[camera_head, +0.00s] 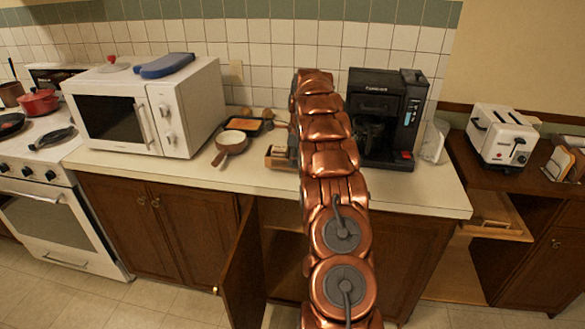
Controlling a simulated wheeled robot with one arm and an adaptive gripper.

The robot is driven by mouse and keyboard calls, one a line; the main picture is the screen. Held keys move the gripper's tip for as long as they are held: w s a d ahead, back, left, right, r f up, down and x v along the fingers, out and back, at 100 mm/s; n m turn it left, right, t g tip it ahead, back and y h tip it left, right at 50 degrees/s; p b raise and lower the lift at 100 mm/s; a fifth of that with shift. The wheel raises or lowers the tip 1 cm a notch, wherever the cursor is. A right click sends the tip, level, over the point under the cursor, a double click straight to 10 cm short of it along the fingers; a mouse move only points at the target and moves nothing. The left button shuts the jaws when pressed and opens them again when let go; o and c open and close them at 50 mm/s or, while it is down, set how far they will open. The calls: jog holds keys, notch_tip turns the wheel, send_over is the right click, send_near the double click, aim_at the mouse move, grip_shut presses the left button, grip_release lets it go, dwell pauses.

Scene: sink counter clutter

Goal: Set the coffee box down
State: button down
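My copper arm (330,150) reaches up across the middle of the view, over the counter. My gripper is not visible; my own arm links block the view toward the back of the counter. I cannot make out a thing that is clearly the coffee box. A small brownish box-like item (279,158) shows on the counter just left of my arm, partly covered by it; I cannot tell what it is. Whether anything is held is hidden.
A white microwave (150,106) stands left, a small pan (231,143) beside it. A black coffee maker (386,118) stands just right of my arm. A toaster (499,137) is far right. A cabinet door (243,268) hangs open below. The front counter strip (420,192) is bare.

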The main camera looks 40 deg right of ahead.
jog(key=shift+f+p, duration=0.6)
jog(key=shift+f, duration=0.8)
jog(key=shift+f, duration=0.15)
jog(key=c, duration=1.3)
grip_release()
jog(key=r+b, duration=0.1)
jog(key=r, duration=0.2)
jog(key=r+b, duration=0.1)
jog(key=r, duration=0.2)
jog(key=s+r, duration=0.1)
jog(key=r, duration=0.2)
jog(key=shift+d+b, duration=0.3)
jog(key=shift+b, duration=0.1)
jog(key=shift+s+d+r, duration=0.1)
jog(key=shift+s+r, duration=0.1)
jog(key=shift+r, duration=1.2)
jog(key=shift+s, duration=0.15)
